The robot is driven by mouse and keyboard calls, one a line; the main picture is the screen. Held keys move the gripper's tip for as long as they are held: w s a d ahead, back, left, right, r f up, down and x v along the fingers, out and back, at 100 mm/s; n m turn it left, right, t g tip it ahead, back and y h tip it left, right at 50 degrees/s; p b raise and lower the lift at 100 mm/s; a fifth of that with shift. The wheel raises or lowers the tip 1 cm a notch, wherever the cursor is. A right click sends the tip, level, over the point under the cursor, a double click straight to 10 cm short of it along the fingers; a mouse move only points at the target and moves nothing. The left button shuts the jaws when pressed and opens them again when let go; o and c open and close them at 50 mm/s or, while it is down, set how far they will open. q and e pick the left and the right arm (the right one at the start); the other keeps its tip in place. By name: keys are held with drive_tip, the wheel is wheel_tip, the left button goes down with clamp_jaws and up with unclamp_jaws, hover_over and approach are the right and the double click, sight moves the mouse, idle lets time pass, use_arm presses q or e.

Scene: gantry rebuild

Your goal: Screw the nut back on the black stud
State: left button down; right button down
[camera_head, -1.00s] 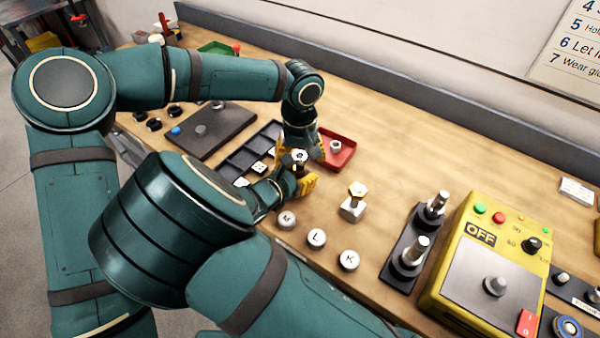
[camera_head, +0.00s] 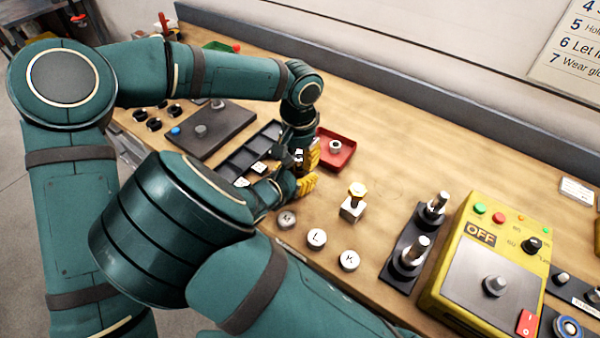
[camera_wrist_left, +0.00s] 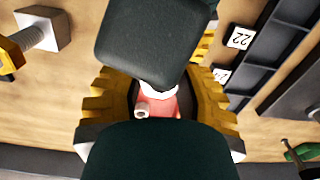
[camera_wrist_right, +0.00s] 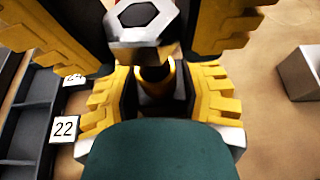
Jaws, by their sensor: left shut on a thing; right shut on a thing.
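A silver hex nut (camera_wrist_right: 138,38) shows close up in the right wrist view, between the fingers of my left gripper (camera_wrist_right: 150,32). In the head view my left gripper (camera_head: 302,155) reaches down over my right gripper (camera_head: 290,185), and both are shut. Right under the nut, my right gripper (camera_wrist_right: 162,100) is shut on an upright piece, taken to be the black stud (camera_wrist_right: 155,75); it is mostly hidden and shows dark with golden reflections. Whether nut and stud touch or are threaded together cannot be told.
A red tray (camera_head: 348,160) with a small silver nut (camera_head: 335,146) lies behind the grippers. A steel block (camera_head: 352,210) with a brass-headed bolt stands to the right. Lettered round caps (camera_head: 317,237) lie in front. A dark compartment tray (camera_head: 238,165) is on the left.

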use_arm(q)
drive_tip(key=m, duration=0.3)
drive_tip(key=shift+w+a+m, duration=0.1)
drive_tip(key=shift+m, duration=0.2)
drive_tip(key=m, duration=0.4)
drive_tip(key=shift+w+m, duration=0.1)
drive_tip(key=shift+m, duration=0.2)
drive_tip(key=c, duration=0.7)
unclamp_jaws()
drive_tip(key=shift+o, duration=0.2)
drive_tip(key=shift+r, duration=0.1)
drive_tip(key=shift+r, duration=2.15)
